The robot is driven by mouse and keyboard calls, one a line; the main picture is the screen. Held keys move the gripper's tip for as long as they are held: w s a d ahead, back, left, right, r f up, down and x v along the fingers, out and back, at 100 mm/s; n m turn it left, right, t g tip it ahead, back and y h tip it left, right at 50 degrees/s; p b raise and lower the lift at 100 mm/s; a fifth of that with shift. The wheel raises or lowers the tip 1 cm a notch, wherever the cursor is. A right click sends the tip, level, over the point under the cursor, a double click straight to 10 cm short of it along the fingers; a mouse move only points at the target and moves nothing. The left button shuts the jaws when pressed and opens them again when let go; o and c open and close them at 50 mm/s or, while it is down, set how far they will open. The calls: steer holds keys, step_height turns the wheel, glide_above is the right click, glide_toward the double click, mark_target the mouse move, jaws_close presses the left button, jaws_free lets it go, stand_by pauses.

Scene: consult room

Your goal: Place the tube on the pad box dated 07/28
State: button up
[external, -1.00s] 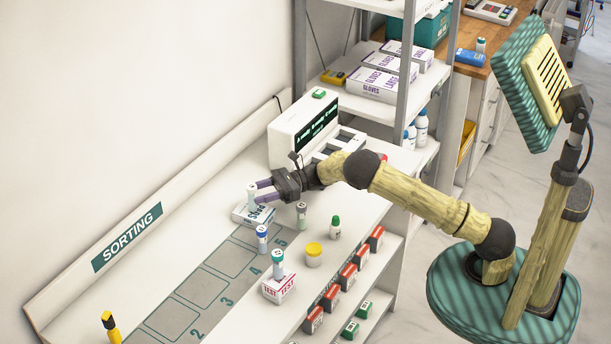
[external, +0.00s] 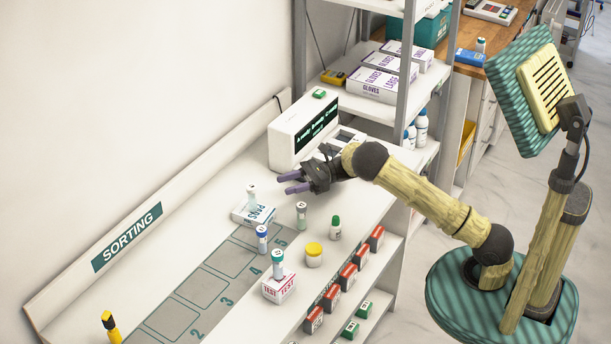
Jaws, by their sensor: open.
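A white-capped tube (external: 252,196) stands upright on the white and blue pad box (external: 262,214), which lies on the white counter by the top end of the numbered grey strip. The box's date is too small to read. My gripper (external: 287,183) is open and empty, up and to the right of this tube and apart from it. Other tubes stand nearby: a grey-capped one (external: 301,214), a blue-capped one (external: 262,240), and a teal-capped one (external: 278,264) on a red and white test box (external: 279,287).
A white machine with a dark display (external: 305,130) stands behind my gripper. A yellow-lidded jar (external: 314,256) and a green-capped bottle (external: 335,228) stand on the counter's right side. The shelf rack (external: 402,80) rises at the back right.

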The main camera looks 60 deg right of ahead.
steer(key=w+d+r+m+t+h, duration=0.3)
steer(key=d+r+m+t+h, duration=0.25)
steer(key=m, duration=0.75)
steer(key=s+d+f+m+g+h, duration=0.2)
steer(key=s+d+m+h, duration=0.25)
steer(key=m+h, duration=0.75)
steer(key=s+a+f+m+g, duration=0.1)
steer(key=s+a+m+g, duration=0.2)
steer(key=s+m, duration=0.4)
steer(key=s+a+f+m+g+y, duration=0.1)
steer(key=s+m, duration=0.6)
steer(key=s, duration=0.7)
steer(key=s+a+f+m+g+y, duration=0.1)
steer(key=s+a+m+g, duration=0.4)
steer(key=s, duration=0.5)
steer(key=f+m+g, duration=0.1)
steer(key=m+g, duration=0.1)
steer(key=m, duration=0.1)
steer(key=shift+s+f, duration=0.2)
